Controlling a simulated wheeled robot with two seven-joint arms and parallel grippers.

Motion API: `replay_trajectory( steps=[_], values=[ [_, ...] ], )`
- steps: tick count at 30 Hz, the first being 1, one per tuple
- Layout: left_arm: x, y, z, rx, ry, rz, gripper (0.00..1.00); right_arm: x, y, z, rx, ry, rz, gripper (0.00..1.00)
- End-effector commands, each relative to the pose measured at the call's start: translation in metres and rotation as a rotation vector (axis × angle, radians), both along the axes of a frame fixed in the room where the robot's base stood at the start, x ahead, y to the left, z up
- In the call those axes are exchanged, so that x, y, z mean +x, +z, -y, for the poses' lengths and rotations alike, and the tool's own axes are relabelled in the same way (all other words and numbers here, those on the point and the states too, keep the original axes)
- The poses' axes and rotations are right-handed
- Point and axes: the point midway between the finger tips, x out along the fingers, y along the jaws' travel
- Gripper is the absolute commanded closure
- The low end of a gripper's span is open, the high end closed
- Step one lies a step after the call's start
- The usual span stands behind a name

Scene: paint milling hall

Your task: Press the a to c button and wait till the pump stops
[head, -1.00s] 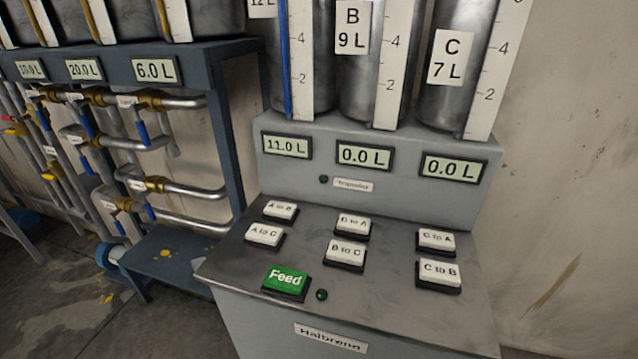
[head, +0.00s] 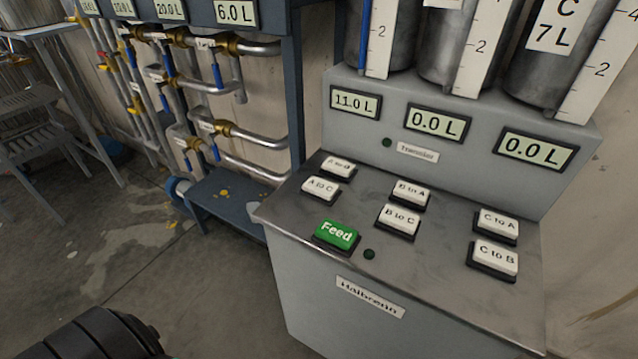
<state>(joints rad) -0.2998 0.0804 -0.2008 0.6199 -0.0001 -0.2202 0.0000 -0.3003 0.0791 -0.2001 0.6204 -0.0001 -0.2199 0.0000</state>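The white "A to C" button (head: 320,189) sits on the sloped top of the grey console (head: 440,270), at the left, just below the "A to B" button (head: 338,168) and above the green "Feed" button (head: 337,234). Nothing touches it. The displays above read 11.0 L (head: 355,102), 0.0 L (head: 437,123) and 0.0 L (head: 536,150). A small dark green lamp (head: 387,143) beside a label looks unlit. Neither gripper is clearly seen; a dark rounded part, likely mine, shows at the lower left.
More white buttons, "B to C" (head: 398,220) and "C to B" (head: 494,257), stand to the right. Metal cylinders with scales (head: 440,45) rise behind. A blue pipe rack (head: 293,90) stands left of the console. The floor (head: 110,250) at the left is open.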

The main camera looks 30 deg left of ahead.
Motion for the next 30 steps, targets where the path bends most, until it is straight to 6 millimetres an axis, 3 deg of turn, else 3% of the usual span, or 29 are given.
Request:
replay_trajectory(
  steps=[1,3,30],
  values=[
    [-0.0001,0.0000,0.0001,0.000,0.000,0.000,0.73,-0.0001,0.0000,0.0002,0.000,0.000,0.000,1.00],
    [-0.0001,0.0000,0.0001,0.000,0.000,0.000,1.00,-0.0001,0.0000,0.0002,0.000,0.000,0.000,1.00],
    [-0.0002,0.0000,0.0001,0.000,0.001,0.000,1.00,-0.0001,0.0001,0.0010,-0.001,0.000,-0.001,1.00]
  ],
)
